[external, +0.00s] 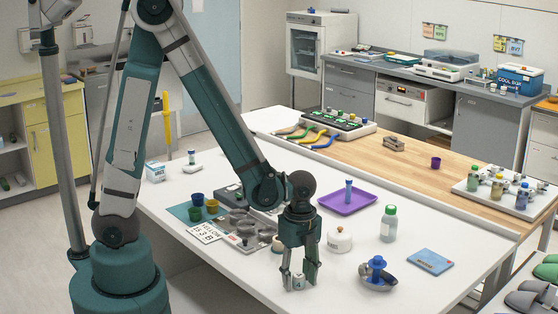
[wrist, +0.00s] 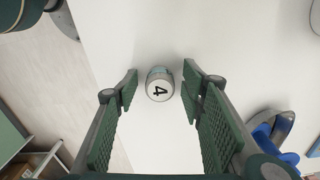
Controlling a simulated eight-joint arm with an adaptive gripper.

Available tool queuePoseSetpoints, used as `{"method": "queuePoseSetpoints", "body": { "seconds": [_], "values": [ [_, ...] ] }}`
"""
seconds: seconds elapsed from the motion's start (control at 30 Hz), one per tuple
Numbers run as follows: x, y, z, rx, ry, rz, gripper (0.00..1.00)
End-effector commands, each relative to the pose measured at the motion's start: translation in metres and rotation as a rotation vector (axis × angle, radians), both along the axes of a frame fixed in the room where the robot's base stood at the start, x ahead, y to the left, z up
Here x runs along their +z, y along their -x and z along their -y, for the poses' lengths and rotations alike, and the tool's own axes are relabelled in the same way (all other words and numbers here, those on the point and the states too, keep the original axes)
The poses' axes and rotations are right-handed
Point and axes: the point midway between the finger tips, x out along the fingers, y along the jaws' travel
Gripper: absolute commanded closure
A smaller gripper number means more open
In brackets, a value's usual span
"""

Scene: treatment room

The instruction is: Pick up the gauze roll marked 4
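The gauze roll marked 4 (wrist: 159,84) stands upright on the white table, its white top with a black "4" facing the wrist camera. In the external view the roll (external: 298,283) sits between my fingertips, near the front edge of the table. My gripper (external: 299,279) points straight down over it. In the wrist view my gripper (wrist: 160,90) is open, with one green padded finger on each side of the roll. A gap shows between the roll and each finger. Nothing is held.
A blue tape dispenser (external: 376,272) stands to the right of my gripper. A purple tray (external: 347,201) lies farther back. The tabletop immediately around the roll is clear.

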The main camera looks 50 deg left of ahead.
Motion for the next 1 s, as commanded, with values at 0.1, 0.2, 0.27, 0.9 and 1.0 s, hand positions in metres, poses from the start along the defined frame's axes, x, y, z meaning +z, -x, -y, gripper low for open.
{"method": "queuePoseSetpoints", "body": {
  "seconds": [0.1,0.2,0.27,0.9,1.0],
  "values": [
    [-0.0005,-0.0001,0.0000,0.000,0.000,0.000,0.60],
    [-0.0003,-0.0001,0.0000,0.000,0.000,0.000,0.60],
    [-0.0003,-0.0001,0.0000,0.000,0.000,0.000,0.60],
    [-0.0003,-0.0001,0.0000,0.000,0.000,0.000,0.85],
    [-0.0003,-0.0001,0.0000,0.000,0.000,0.000,0.85]
  ]
}}
